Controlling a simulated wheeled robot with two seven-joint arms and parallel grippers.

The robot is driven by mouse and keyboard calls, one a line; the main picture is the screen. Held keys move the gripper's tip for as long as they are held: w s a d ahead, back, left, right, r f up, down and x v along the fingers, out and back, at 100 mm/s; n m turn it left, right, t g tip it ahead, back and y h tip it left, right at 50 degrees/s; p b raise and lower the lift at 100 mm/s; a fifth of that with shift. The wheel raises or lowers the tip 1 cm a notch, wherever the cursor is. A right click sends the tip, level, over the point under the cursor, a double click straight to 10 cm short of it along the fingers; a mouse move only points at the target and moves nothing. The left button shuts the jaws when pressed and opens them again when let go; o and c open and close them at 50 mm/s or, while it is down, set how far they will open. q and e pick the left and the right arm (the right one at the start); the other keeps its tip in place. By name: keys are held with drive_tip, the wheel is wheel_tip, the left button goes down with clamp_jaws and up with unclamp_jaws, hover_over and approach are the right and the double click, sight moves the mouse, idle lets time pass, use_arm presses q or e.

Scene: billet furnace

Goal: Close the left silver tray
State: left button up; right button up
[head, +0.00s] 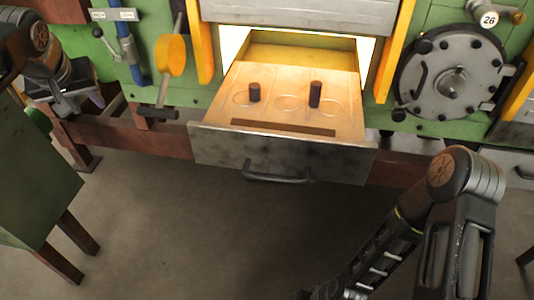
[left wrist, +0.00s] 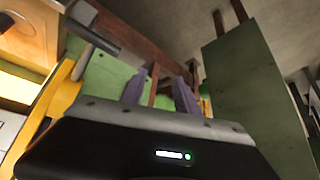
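The left silver tray (head: 225,150) is pulled out of the glowing furnace opening. It has a grey metal front with a dark bar handle (head: 278,177) and a pale inner floor with round recesses.
Another silver tray front (head: 512,168) is at the right edge. A round hatch (head: 455,78) is on the green wall at right. A yellow disc on a lever (head: 170,55) stands left of the opening. A green cabinet (head: 35,185) is at left. The floor before the tray is clear.

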use_arm(q)
drive_tip(key=d+f+m+h, duration=0.1)
drive_tip(key=d+f+m, duration=0.1)
drive_tip(key=d, duration=0.3)
drive_tip(key=s+d+f+m+h, duration=0.1)
drive_tip(key=d+m, duration=0.2)
drive_tip(key=d, duration=0.2)
drive_tip(key=s+d+f+m+h, duration=0.1)
drive_tip(key=d+f+m+h, duration=0.1)
drive_tip(key=d, duration=0.3)
drive_tip(key=shift+s+d+f+m+b, duration=0.15)
drive_tip(key=shift+d+f+m+b, duration=0.15)
drive_tip(key=shift+d+m+b, duration=0.15)
drive_tip(key=c, duration=0.6)
drive_tip(key=s+d+f+m+h, duration=0.1)
drive_tip(key=d+m, duration=0.2)
drive_tip(key=s+d+f+m+g+h, duration=0.1)
drive_tip(key=d+m, duration=0.2)
drive_tip(key=m, duration=0.1)
drive_tip(key=s+d+f+m+h, duration=0.1)
drive_tip(key=d+m, duration=0.3)
drive_tip(key=shift+s, duration=0.15)
clamp_jaws()
drive_tip(key=shift+d+r+m+h, duration=0.1)
drive_tip(key=shift+d+m+h, duration=0.1)
drive_tip(key=shift+m, duration=0.8)
drive_tip(key=shift+d+r+m+h, duration=0.1)
drive_tip(key=shift+m+h, duration=0.1)
drive_tip(key=shift+m, duration=0.75)
drive_tip(key=shift+a, duration=0.1)
